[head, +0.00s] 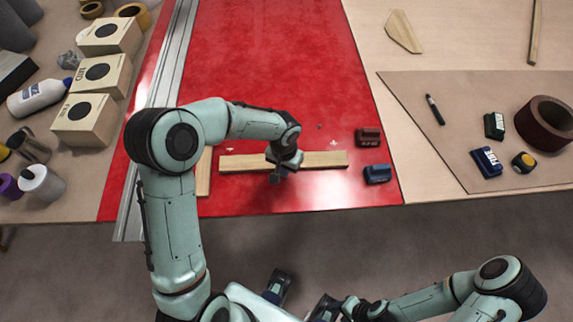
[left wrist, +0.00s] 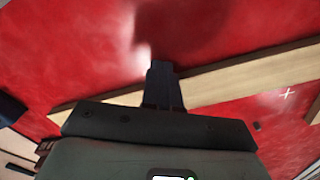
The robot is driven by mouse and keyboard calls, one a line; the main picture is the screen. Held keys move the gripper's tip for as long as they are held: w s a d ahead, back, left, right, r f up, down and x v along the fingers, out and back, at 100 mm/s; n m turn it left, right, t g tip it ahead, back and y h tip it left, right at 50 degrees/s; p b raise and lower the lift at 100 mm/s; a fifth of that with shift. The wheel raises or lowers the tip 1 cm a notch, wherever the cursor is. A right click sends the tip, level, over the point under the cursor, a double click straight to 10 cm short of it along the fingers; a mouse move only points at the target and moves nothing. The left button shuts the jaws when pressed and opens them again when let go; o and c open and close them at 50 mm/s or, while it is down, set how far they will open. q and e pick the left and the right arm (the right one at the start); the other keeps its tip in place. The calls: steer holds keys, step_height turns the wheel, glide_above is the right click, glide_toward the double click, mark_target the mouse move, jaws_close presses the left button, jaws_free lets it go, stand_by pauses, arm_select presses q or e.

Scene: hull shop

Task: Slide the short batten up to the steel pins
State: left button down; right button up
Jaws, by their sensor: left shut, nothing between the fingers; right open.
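A pale wooden batten (head: 325,160) lies crosswise on the red sheet; I take it as the short batten. My left gripper (head: 278,176) is shut and empty at its near side, and the hand hides its middle. In the left wrist view the closed fingers (left wrist: 163,80) overlap the batten (left wrist: 250,75), with the tips past one edge; I cannot tell whether they touch it. A small dark dot (head: 319,126) beyond the batten may be a steel pin. My right gripper (head: 304,290) is open and empty, low at the front edge.
Another wood strip (head: 203,180), partly behind my left arm, lies near the batten's left end. A dark red block (head: 368,137) and a blue block (head: 377,174) stand right of the batten. A metal rail (head: 172,60) runs along the left. The red sheet beyond is mostly clear.

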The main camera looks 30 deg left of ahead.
arm_select(q)
steer(key=shift+w+a+p, duration=0.45)
steer(key=shift+w+a, duration=0.05)
steer(key=shift+w, duration=0.3)
steer(key=shift+w+a+p, duration=0.4)
steer(key=shift+w+a, duration=0.1)
steer(key=shift+w, duration=0.3)
steer(key=shift+w+a+p, duration=0.45)
steer(key=shift+w+a, duration=0.05)
steer(key=shift+w, duration=0.3)
steer(key=shift+w+a+p, duration=0.55)
steer(key=shift+w+p, duration=0.05)
steer(key=shift+w, duration=0.3)
steer(key=shift+w+a+p, duration=0.5)
steer(key=shift+w+p, duration=0.05)
steer(key=shift+w, duration=0.35)
arm_select(e)
step_height(320, 180, up, 6)
steer(key=w, duration=0.2)
steer(key=shift+w+f, duration=0.2)
steer(key=shift+w, duration=0.15)
arm_select(q)
steer(key=shift+s, duration=0.1)
